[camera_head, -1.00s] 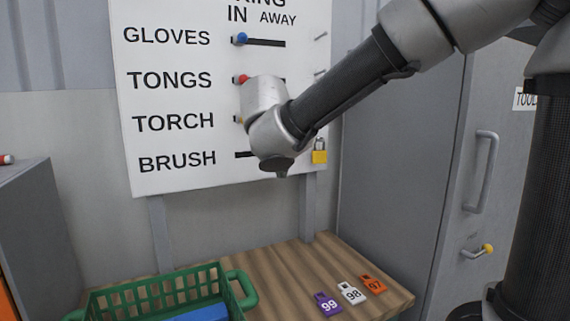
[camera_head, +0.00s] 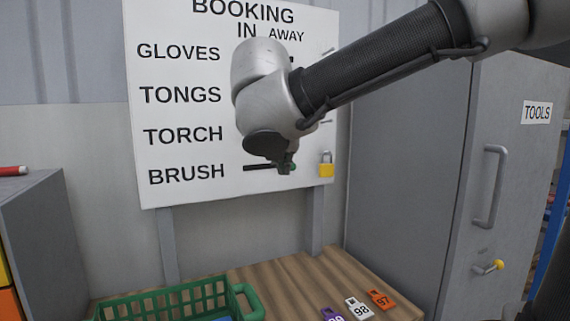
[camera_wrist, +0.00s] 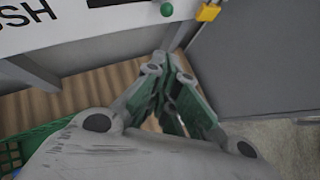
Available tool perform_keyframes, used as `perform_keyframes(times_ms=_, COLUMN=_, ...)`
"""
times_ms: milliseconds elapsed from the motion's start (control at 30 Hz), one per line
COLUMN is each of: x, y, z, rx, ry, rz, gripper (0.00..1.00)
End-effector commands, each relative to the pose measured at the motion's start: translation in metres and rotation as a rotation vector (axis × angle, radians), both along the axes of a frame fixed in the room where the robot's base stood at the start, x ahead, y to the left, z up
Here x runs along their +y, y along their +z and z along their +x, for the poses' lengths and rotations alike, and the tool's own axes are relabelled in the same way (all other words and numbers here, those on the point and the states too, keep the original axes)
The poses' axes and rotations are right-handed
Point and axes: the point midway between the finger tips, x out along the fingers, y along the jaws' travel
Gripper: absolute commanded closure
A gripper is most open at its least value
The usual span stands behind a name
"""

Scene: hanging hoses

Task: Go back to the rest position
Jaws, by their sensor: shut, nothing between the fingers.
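My gripper (camera_wrist: 168,95) is shut and empty in the wrist view, its green-padded fingers together above the wooden bench top. In the head view my arm crosses in front of the white booking board (camera_head: 180,112), and my wrist covers the middle slots and their knobs. The BRUSH slot (camera_head: 258,168) shows below my wrist. A green knob (camera_wrist: 166,9) stands at the slot's right end in the wrist view, apart from my fingers. In the head view, a green bit beneath my wrist may be that knob or a fingertip; I cannot tell.
A yellow padlock (camera_head: 326,170) hangs at the board's lower right. The wooden bench (camera_head: 290,277) holds a green basket (camera_head: 180,303) and purple, white and orange number tags (camera_head: 359,308). A grey tool cabinet (camera_head: 420,170) with a handle stands right. A grey cabinet (camera_head: 35,215) stands left.

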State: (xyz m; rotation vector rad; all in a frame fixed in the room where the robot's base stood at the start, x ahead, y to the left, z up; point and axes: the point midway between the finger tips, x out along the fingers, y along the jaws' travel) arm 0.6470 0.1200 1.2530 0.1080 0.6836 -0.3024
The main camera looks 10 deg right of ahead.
Motion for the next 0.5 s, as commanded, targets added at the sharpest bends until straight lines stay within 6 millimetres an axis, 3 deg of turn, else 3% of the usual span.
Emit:
perform_keyframes(times_ms=233, x=0.0, y=0.0, z=0.0, rx=-0.002, ry=-0.006, rz=0.007, gripper=1.0)
perform_keyframes(times_ms=367, x=0.001, y=-0.002, z=0.0, rx=-0.024, ry=-0.079, rz=0.1, gripper=1.0)
perform_keyframes(times_ms=500, x=-0.002, y=-0.03, z=-0.013, rx=0.006, ry=-0.283, rz=0.317, gripper=1.0)
